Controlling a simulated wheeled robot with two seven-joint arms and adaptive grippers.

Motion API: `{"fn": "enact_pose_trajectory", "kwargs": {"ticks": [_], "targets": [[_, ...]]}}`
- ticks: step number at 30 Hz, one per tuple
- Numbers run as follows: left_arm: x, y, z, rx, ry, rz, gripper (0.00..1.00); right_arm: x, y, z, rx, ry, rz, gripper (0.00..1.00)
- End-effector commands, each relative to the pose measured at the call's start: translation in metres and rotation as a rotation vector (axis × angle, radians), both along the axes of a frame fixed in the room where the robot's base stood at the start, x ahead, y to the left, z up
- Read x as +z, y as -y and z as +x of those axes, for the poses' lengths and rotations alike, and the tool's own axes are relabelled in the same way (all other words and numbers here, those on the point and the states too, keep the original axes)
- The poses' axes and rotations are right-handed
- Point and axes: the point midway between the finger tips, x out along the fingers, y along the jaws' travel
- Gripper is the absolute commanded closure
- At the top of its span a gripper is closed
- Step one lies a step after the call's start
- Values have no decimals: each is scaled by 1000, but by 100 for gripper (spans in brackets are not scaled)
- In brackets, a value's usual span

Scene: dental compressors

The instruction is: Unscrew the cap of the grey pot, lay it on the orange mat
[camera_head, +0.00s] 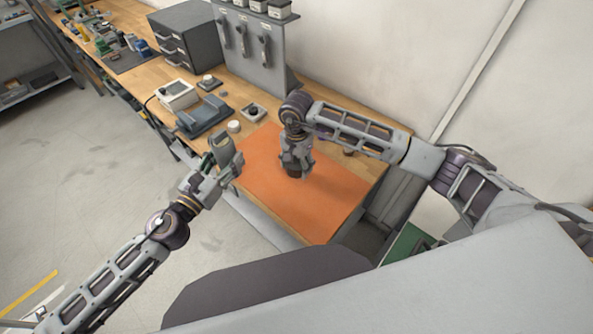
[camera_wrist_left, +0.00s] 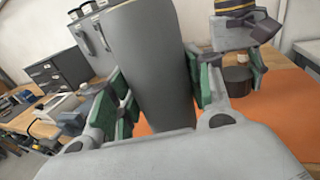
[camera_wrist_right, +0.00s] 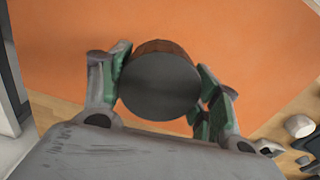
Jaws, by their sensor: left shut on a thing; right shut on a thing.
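The grey pot (camera_head: 221,147) is a smooth cylinder held upright or slightly tilted by my left gripper (camera_head: 228,170), near the mat's left edge. In the left wrist view the pot (camera_wrist_left: 155,60) stands between the green-padded fingers, its top end out of frame. My right gripper (camera_head: 296,160) points down over the orange mat (camera_head: 330,200). It is shut on a round brown piece with a dark flat face, seemingly the cap (camera_wrist_right: 160,85), apart from the pot. The cap also shows in the left wrist view (camera_wrist_left: 238,80). I cannot tell whether it touches the mat.
A dark drawer cabinet (camera_head: 187,38) and a grey tool panel (camera_head: 255,48) stand at the back. A grey-blue tray (camera_head: 204,115), a white box (camera_head: 177,95) and a small white round item (camera_head: 234,126) lie left of the mat. The mat's front part is bare.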

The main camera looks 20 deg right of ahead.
Motion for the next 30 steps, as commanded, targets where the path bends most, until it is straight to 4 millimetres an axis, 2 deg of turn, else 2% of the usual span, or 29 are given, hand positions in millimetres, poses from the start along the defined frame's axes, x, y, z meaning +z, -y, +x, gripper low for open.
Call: {"fn": "enact_pose_trajectory", "kwargs": {"ticks": [14,25,30], "targets": [[3,0,0,0,2,-1,100,-8,0,0,0,-1,-1,67],[10,0,0,0,2,-1,100,-39,0,0,0,-1,0,67],[10,0,0,0,2,-1,100,-44,0,0,0,1,-1,67]]}}
